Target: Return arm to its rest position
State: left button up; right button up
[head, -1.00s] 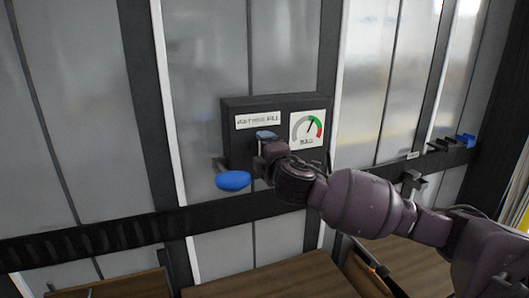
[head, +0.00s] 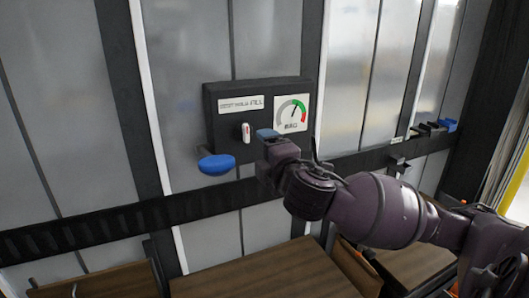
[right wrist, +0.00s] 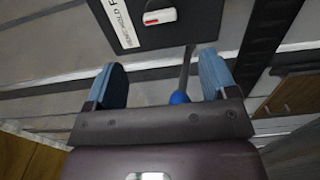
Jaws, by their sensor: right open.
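My right arm comes in from the right in the head view. Its gripper (head: 268,138), with blue finger pads, is in front of the lower part of a dark control panel (head: 213,103). My left gripper is not in view.
A blue rounded handle (head: 216,165) sticks out below the panel, left of the gripper. A gauge (head: 291,113) is on the panel's right side. A dark rail (head: 90,227) crosses the door. Brown boxes (head: 265,278) stand below. Small blue and black items (head: 438,127) sit at right.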

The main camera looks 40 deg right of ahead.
dwell(0.4)
jog(key=a+f+m+g+y, duration=0.1)
jog(key=a+f+m+y, duration=0.2)
jog(key=f, duration=0.9)
jog(key=a+f+m+g+y, duration=0.1)
jog(key=f+m+y, duration=0.25)
jog(key=f, duration=0.85)
jog(key=s+a+f+m+g+h, duration=0.1)
jog(key=s+f+m, duration=0.3)
jog(key=s+f, duration=0.5)
jog(key=s+a+f+m+g+h+b, duration=0.1)
jog(key=s+a+f+m+g, duration=0.1)
jog(key=s+f, duration=0.7)
jog(key=shift+a+f+m+g+h, duration=0.35)
jog(key=shift+f+m+g, duration=0.15)
jog(key=shift+f+m, duration=0.45)
